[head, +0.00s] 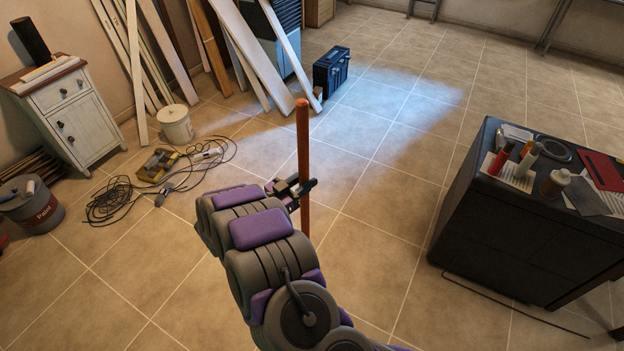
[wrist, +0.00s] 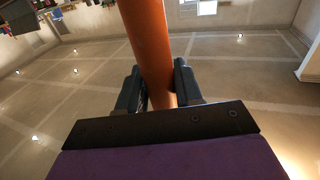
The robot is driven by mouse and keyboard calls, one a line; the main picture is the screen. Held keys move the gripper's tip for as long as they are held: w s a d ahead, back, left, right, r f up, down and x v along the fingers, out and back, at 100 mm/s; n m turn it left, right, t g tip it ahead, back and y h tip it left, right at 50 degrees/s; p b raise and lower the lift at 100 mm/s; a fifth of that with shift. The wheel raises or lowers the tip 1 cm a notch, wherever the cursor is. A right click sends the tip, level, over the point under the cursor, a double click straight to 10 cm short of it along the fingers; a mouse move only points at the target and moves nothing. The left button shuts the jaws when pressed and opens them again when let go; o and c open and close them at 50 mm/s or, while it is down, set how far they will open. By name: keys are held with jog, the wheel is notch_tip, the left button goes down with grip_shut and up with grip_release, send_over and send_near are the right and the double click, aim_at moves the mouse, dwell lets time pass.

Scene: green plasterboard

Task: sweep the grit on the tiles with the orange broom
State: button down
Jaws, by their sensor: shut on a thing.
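The orange broom's handle (head: 303,150) stands nearly upright in the middle of the head view. My gripper (head: 295,190) is shut on the handle partway down. The lower handle and broom head are hidden behind my arm. In the wrist view the orange handle (wrist: 150,45) runs between the two dark fingers of my gripper (wrist: 160,90). The tan floor tiles (head: 375,235) spread around the broom. I cannot make out any grit on them at this size.
A dark cabinet (head: 500,235) with bottles and tools on top stands at right. Black cables (head: 120,200), a white bucket (head: 175,125) and a paint bucket (head: 32,202) sit at left. Leaning boards (head: 250,60) and a black case (head: 331,72) are at the back. The middle floor is clear.

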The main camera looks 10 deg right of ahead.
jog(key=s+a+b, duration=0.1)
jog(key=s+a, duration=0.2)
jog(key=a, duration=0.7)
jog(key=shift+s+a+b, duration=0.15)
jog(key=shift+a+b, duration=0.2)
jog(key=shift+b, duration=0.05)
jog(key=shift+w+d+r+p, duration=0.1)
jog(key=shift+w+d+p, duration=0.45)
jog(key=shift+d, duration=1.45)
jog(key=shift+w+d+f+p, duration=0.1)
jog(key=shift+w+d+p, duration=0.4)
jog(key=shift+d, duration=1.45)
jog(key=shift+w+d+r+p, duration=0.2)
jog(key=shift+w+d, duration=0.55)
jog(key=shift+d, duration=1.25)
jog(key=w+d+p, duration=0.4)
jog(key=d, duration=1.1)
jog(key=w+d+p, duration=0.4)
jog(key=w+d, duration=0.1)
jog(key=d, duration=1)
jog(key=shift+w+d+f, duration=0.15)
jog(key=shift+w+d, duration=0.05)
jog(key=shift+p, duration=0.35)
